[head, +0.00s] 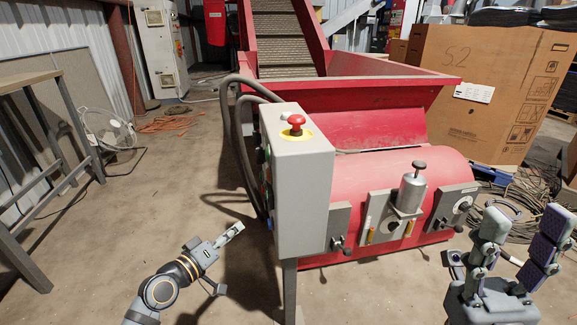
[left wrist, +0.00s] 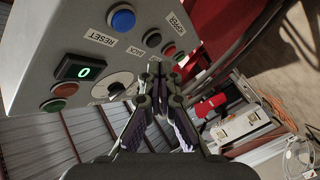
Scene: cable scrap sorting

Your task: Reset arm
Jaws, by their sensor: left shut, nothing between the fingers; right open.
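My left gripper (head: 232,232) is shut and empty, left of the grey control box (head: 305,190). Its closed fingers (left wrist: 160,78) also show in the left wrist view, in front of the box's button panel (left wrist: 50,45). That panel has a blue button (left wrist: 122,19) by a RESET label, a display (left wrist: 80,71) reading 0, a dial (left wrist: 112,85), and red and green buttons. I cannot tell whether the fingertips touch the panel. My right gripper (head: 520,235) is open at the lower right, with its fingers up and apart.
A red emergency stop (head: 296,122) tops the box. The red machine (head: 390,130) with a conveyor (head: 285,40) stands behind it. A cardboard box (head: 500,90) and coiled cables (head: 520,210) are at the right. A metal frame (head: 50,150) stands left. The floor between is largely clear.

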